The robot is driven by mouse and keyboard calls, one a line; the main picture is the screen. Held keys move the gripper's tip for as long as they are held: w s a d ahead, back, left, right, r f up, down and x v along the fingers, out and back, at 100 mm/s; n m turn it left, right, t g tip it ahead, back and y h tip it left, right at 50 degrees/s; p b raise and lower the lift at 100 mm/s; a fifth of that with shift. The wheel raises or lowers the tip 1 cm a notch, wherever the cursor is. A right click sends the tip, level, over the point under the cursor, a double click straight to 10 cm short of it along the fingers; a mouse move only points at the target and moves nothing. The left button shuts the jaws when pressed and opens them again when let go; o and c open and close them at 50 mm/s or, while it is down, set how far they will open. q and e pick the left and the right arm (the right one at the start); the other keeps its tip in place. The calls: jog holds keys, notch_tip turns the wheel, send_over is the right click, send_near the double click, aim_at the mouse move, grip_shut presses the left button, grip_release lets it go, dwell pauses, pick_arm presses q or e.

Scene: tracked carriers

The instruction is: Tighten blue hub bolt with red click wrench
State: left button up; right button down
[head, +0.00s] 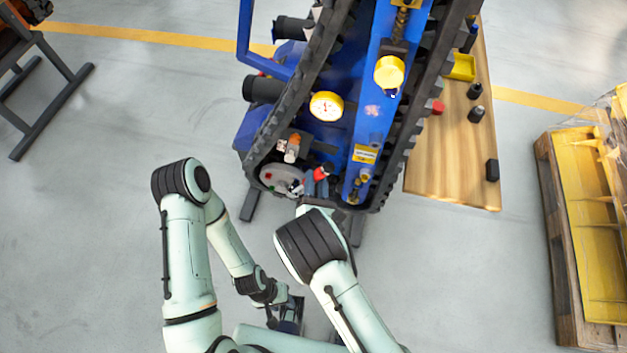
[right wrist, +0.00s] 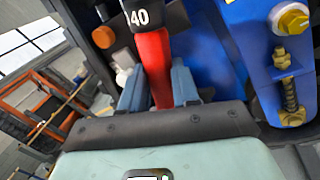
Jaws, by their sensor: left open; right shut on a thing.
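The red click wrench (head: 322,170) is at the lower end of the blue tracked carrier (head: 352,140). My right gripper (head: 315,186) is shut on it, beside the light grey hub disc (head: 270,176). In the right wrist view the wrench's red part (right wrist: 153,62) stands between the blue fingers (right wrist: 157,88), with a black part marked with digits ending in 40 above. The wrench's far end is out of that view. I cannot make out the blue hub bolt or whether the wrench touches it. My left gripper (head: 290,314) is open and empty, low over the floor.
A wooden bench (head: 455,150) with dark sockets, a red-topped item and a yellow bin stands right of the carrier. A pallet with yellow parts (head: 590,220) is at the far right.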

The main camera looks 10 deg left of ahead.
jog(key=shift+d+f+m+b, duration=0.35)
jog(key=shift+d+m+b, duration=0.3)
jog(key=shift+b, duration=0.1)
jog(key=shift+d+f+m+t+b, duration=0.4)
jog(key=shift+d+f+m+b, duration=0.2)
jog(key=shift+b, duration=0.25)
jog(key=shift+d+f+m+h+b, duration=0.3)
jog(key=shift+d+f+m+b, duration=0.3)
jog(key=shift+b, duration=0.25)
jog(key=shift+r, duration=0.1)
